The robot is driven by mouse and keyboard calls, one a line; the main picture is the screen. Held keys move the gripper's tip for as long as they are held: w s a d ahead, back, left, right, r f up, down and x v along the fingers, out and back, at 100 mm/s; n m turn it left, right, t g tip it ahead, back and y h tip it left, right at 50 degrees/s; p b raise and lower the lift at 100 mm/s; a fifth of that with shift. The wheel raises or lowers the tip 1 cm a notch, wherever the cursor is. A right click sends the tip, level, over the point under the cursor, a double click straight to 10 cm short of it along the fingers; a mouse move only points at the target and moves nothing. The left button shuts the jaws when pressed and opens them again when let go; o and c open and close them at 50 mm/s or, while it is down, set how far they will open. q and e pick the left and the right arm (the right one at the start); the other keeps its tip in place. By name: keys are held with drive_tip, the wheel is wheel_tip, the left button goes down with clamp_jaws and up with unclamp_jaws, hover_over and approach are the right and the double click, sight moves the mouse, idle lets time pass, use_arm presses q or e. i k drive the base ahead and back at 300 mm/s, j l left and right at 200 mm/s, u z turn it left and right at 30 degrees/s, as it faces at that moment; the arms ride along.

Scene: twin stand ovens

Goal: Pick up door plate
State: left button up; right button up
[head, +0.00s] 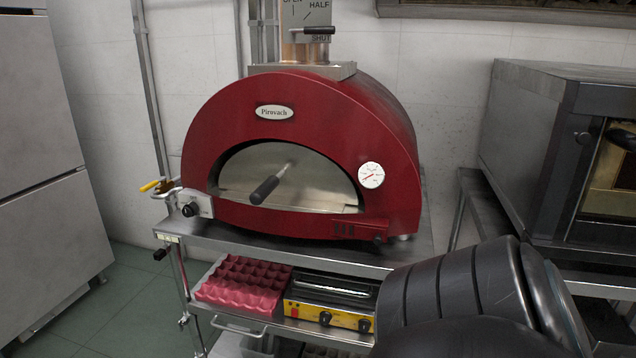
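The door plate (310,187) is a half-round metal plate that stands in the arched mouth of the red oven (330,115). A black handle (265,190) on a thin metal rod sticks out from its front. Only part of my arm, dark and rounded, shows at the lower right, in front of the stand. Neither of my grippers is in view, and nothing touches the plate or its handle.
The oven stands on a metal stand (300,254). Its lower shelf holds a red egg tray (243,285) and a yellow and black appliance (330,302). A dark oven (525,150) is at right. A grey cabinet (40,150) is at left. Green floor (125,300) is clear between cabinet and stand.

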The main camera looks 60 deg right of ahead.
sight(280, 174)
drive_tip(key=z, duration=1.85)
